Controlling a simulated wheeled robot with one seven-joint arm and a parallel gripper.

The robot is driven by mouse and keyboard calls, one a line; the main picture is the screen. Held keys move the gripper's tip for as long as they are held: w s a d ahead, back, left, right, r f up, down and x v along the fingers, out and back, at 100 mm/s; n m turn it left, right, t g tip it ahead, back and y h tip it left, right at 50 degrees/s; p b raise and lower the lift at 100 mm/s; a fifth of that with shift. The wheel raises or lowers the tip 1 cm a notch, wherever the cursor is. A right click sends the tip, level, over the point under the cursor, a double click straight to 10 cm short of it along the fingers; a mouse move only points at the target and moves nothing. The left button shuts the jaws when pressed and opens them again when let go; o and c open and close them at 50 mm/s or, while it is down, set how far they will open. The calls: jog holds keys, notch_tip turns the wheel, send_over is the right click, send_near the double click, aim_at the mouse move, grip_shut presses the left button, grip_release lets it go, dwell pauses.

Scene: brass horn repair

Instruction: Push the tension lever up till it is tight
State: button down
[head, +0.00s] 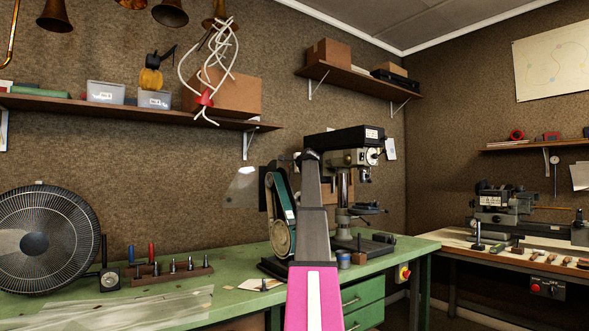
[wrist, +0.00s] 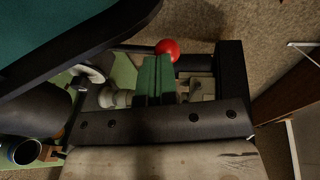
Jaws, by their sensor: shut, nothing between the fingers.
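In the wrist view a red ball knob (wrist: 167,48), which looks like the lever's end, shows at the upper middle. My gripper (wrist: 157,60) appears as two green fingers side by side, shut and empty. Their tips lie just below the knob in the picture; I cannot tell whether they touch it. In the head view my own arm hides the gripper.
A drill press (head: 345,160) stands right behind my arm. On the green bench (head: 225,262) are a fan (head: 40,240), a tool rack (head: 172,275) and a blue tin (head: 343,259).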

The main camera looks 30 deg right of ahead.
jog(key=w+g, duration=0.1)
jog(key=w+r+g, duration=0.1)
jog(key=w, duration=0.1)
jog(key=shift+r, duration=0.15)
jog(key=shift+w+a, duration=0.2)
jog(key=shift+w, duration=0.6)
jog(key=shift+g, duration=0.3)
jog(key=shift+s+a, duration=0.1)
jog(key=shift+s, duration=0.4)
jog(key=v, duration=1.3)
